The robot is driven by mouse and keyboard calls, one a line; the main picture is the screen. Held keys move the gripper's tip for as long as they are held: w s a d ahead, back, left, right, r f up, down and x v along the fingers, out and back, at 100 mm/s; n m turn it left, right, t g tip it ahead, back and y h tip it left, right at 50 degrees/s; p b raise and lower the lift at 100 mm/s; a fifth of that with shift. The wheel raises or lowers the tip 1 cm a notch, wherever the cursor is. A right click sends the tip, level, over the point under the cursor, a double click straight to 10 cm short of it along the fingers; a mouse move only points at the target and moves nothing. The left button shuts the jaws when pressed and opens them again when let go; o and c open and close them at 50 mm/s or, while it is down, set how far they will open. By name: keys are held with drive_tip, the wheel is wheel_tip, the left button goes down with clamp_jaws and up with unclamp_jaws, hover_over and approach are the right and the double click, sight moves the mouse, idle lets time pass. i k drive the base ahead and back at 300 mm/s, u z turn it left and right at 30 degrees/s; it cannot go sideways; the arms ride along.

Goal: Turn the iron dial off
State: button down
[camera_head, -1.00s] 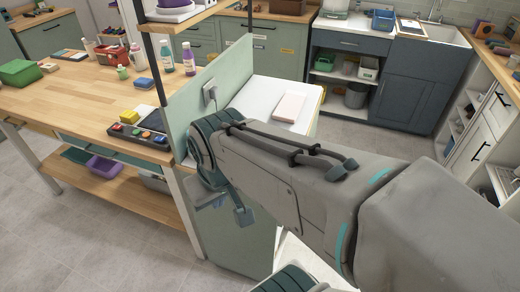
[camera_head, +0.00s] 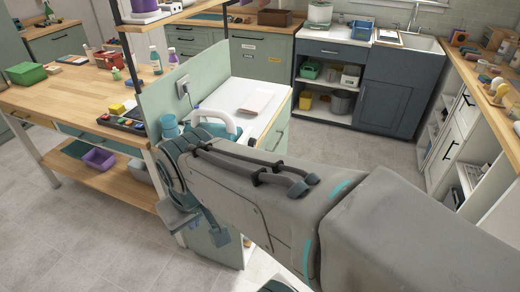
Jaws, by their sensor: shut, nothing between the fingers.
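The iron (camera_head: 217,117), with a white looped handle and teal parts, sits on the white-topped counter (camera_head: 254,122) by the green panel. Its lower part is hidden behind my arm, and no dial can be made out. My gripper (camera_head: 198,226) is at the left end of my arm, below and in front of the iron in the picture. It looks shut and empty, but its fingertips are not clearly seen. I cannot tell whether it touches anything.
A wall socket (camera_head: 183,88) with a cord is on the green panel (camera_head: 170,100). A pale folded cloth (camera_head: 256,101) lies on the white counter. A wooden workbench (camera_head: 70,92) with bottles and boxes stands at left. Grey floor (camera_head: 370,150) is clear beyond my arm.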

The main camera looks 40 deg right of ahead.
sight(252, 142)
drive_tip(key=z, duration=0.05)
drive_tip(key=k, duration=0.15)
drive_tip(key=z, duration=1.05)
drive_tip(key=i, duration=1)
drive_tip(key=k, duration=1.2)
drive_tip(key=z, duration=0.7)
drive_tip(key=i, duration=0.65)
drive_tip(key=z, duration=0.15)
